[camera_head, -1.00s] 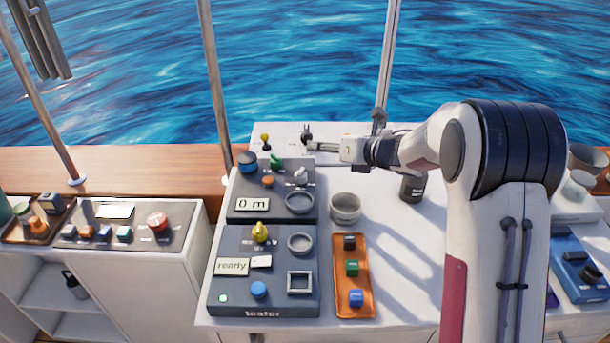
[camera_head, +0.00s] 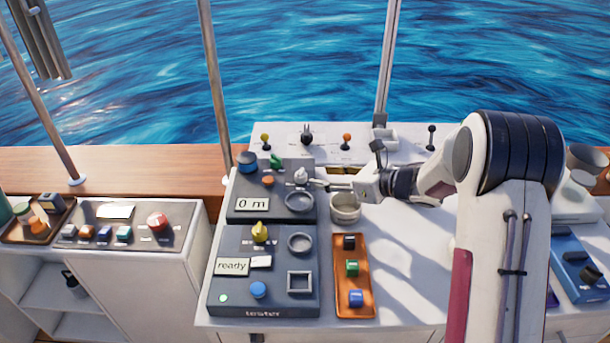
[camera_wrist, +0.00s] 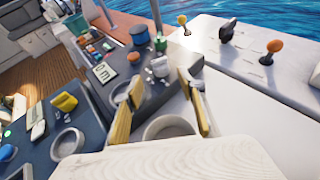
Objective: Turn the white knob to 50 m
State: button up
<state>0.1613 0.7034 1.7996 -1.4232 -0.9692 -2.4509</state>
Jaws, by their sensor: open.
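The white knob (camera_head: 300,175) sits on the upper dark grey panel (camera_head: 236,212), above a round ring and right of a display (camera_head: 253,204) reading "0 m". In the wrist view the white knob (camera_wrist: 160,67) shows beyond and between the fingers. My gripper (camera_head: 318,184) is just right of the knob, its fingers pointing left toward it. In the wrist view my gripper (camera_wrist: 158,98) has its two yellow-padded fingers well apart with nothing between them. I cannot tell whether a fingertip touches the knob.
A grey round cup (camera_head: 345,210) stands under my gripper, right of the panel. A lower "tester" panel (camera_head: 228,300) has a yellow knob (camera_head: 260,232). An orange tray (camera_head: 354,313) holds coloured blocks. Levers, such as an orange-topped one (camera_head: 346,139), stand along the back.

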aim_at(303, 175)
jog(key=shift+w+a, duration=0.1)
dwell(0.3)
jog(key=shift+x, duration=3.8)
jog(key=c, duration=1.1)
